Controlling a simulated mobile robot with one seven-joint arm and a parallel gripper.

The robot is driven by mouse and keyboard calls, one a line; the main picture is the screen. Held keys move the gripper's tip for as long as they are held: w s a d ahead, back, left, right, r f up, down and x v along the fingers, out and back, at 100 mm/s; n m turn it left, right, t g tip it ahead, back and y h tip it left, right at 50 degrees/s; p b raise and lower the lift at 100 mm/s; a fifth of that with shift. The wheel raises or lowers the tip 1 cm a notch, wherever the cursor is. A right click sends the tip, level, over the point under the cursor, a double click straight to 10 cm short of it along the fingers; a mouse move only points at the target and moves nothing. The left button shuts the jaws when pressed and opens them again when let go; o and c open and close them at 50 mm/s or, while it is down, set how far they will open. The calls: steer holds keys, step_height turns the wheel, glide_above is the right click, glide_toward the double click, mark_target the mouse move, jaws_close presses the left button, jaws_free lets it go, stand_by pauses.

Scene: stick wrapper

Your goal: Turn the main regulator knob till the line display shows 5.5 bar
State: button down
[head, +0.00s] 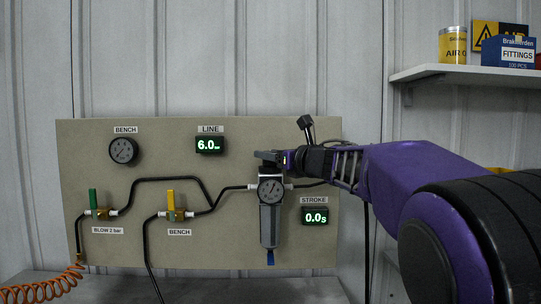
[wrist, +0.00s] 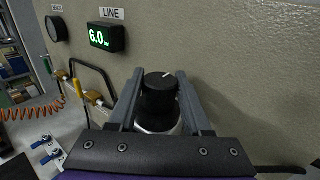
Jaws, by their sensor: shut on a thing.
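The main regulator (head: 270,215) hangs on the beige panel with a round gauge on its front. Its black knob (wrist: 159,97), with a white mark on top, is between the two fingers of my gripper (wrist: 158,92) in the wrist view. My gripper is shut on the knob. In the head view my gripper (head: 270,156) reaches the regulator's top from the right and hides the knob. The line display (head: 209,145) reads 6.0 in green; it also shows 6.0 in the wrist view (wrist: 106,37).
The panel (head: 100,235) also carries a bench gauge (head: 123,150), a stroke display (head: 315,216) reading 0.0 s, a green-handled valve (head: 94,205) and a yellow-handled valve (head: 172,207). Black hoses join them. A shelf (head: 460,74) with a can and a box is at upper right.

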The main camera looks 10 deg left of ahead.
steer(key=shift+n+g+y, duration=0.3)
steer(key=n+g+y+p, duration=0.1)
steer(key=n+g+y, duration=0.1)
steer(key=g, duration=0.1)
steer(key=shift+w+d+r+p, duration=0.1)
steer(key=shift+w+p, duration=0.05)
steer(key=shift+p, duration=0.25)
steer(key=shift+n+g+y+p, duration=0.9)
steer(key=shift+n+g+p, duration=0.9)
steer(key=shift+g, duration=1)
steer(key=shift+n, duration=0.3)
steer(key=shift+c, duration=1.7)
jaws_free()
steer(key=s+d+b, duration=0.2)
steer(key=d, duration=1.5)
steer(key=shift+s, duration=0.35)
